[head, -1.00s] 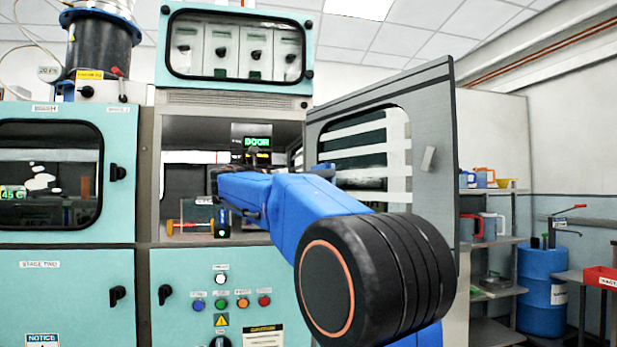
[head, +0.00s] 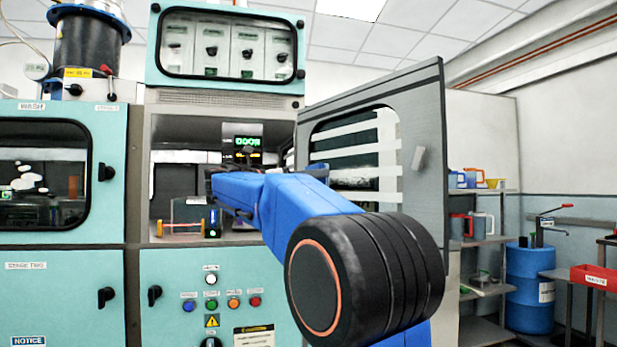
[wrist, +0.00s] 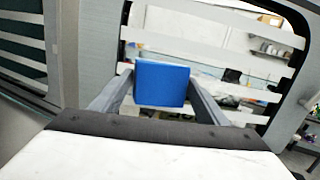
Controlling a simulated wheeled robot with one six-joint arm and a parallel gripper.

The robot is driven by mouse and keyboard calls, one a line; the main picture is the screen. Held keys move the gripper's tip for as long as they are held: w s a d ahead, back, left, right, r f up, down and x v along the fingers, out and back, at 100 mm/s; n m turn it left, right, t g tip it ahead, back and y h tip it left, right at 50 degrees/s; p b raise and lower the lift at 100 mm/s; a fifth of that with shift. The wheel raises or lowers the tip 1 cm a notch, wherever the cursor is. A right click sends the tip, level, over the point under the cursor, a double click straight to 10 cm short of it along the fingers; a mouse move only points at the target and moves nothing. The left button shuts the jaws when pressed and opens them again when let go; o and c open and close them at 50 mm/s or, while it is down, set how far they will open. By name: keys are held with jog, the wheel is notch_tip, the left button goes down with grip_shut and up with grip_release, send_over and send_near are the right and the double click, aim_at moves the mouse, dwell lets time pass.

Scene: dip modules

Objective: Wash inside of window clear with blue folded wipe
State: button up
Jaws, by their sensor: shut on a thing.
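My gripper (wrist: 158,98) is shut on the blue folded wipe (wrist: 162,83), which sits square between the two grey fingers in the wrist view. The window (head: 352,150) is in the grey door, which stands swung open at the right of the cabinet in the head view. White bands cross the window, with clear bands between them. The window also fills the upper right of the wrist view (wrist: 215,40), beyond the wipe. Whether the wipe touches the pane, I cannot tell. My blue arm hides my gripper in the head view.
The open cabinet bay (head: 172,150) lies behind my arm, with a small clear box (head: 187,213) on its floor. A door handle (head: 419,158) sticks out from the door. Shelves with jugs (head: 481,222) and a blue drum (head: 530,290) stand at the right.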

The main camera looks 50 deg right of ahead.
aim_at(340, 173)
jog(key=shift+x, duration=0.85)
jog(key=shift+f, duration=0.1)
dwell(0.3)
jog(key=shift+s+a, duration=0.7)
jog(key=shift+s, duration=2.7)
jog(key=shift+s+a, duration=0.7)
jog(key=shift+s, duration=2.65)
jog(key=shift+s+a, duration=0.65)
jog(key=shift+s, duration=2.75)
jog(key=shift+d, duration=0.1)
jog(key=shift+w, duration=0.1)
jog(key=shift+w+d, duration=0.2)
jog(key=shift+w, duration=0.6)
jog(key=shift+w+d, duration=0.2)
jog(key=shift+w, duration=0.65)
jog(key=shift+w+d, duration=0.35)
jog(key=shift+w, duration=1.35)
jog(key=shift+w+d, duration=0.35)
jog(key=shift+w, duration=1.4)
jog(key=shift+w+d, duration=0.35)
jog(key=shift+w, duration=1.35)
